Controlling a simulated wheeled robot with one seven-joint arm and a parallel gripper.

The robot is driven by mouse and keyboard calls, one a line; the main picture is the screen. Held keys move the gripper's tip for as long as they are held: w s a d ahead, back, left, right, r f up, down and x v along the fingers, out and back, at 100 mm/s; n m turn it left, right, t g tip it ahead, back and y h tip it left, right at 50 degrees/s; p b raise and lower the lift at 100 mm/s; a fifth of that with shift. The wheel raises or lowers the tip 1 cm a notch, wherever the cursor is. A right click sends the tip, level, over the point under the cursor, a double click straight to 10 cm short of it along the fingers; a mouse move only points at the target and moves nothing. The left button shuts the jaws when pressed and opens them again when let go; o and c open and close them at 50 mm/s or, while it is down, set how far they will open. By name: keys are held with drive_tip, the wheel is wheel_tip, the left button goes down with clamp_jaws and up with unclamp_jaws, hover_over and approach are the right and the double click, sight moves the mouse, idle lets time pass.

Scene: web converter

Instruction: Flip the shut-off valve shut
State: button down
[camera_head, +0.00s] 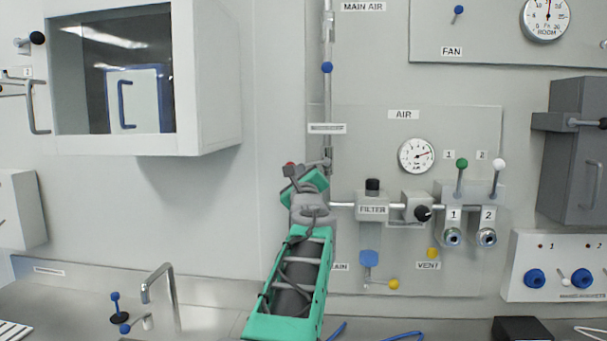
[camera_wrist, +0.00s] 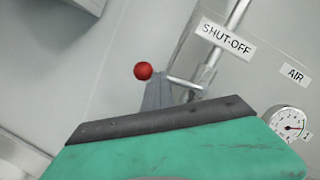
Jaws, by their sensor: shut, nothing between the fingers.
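The shut-off valve sits on the vertical pipe under the SHUT-OFF label (camera_wrist: 226,38). Its thin lever (camera_wrist: 186,83) sticks out sideways to the left from the pipe, across the pipe's line. A red ball knob (camera_wrist: 143,71) is at its left end; the knob also shows in the head view (camera_head: 290,164). My gripper (camera_wrist: 159,77) is shut and empty, its grey fingers in front of the lever between knob and pipe. They hide that stretch of lever; I cannot tell whether they touch it. In the head view my gripper (camera_head: 292,172) is just below the knob.
A white glass-fronted cabinet (camera_head: 215,75) juts out at the upper left. The AIR panel with its gauge (camera_head: 416,156), filter (camera_head: 372,206) and toggle valves is to the right. A sink tap (camera_head: 160,281) stands lower left. The wall left of the knob is clear.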

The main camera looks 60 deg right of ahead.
drive_tip(key=shift+w+a, duration=0.15)
drive_tip(key=shift+w, duration=0.15)
idle(0.6)
drive_tip(key=s+a+f+b, duration=0.5)
drive_tip(key=a+b, duration=0.3)
drive_tip(key=a, duration=0.2)
drive_tip(key=shift+s+a+f, duration=0.15)
drive_tip(key=shift+f, duration=0.45)
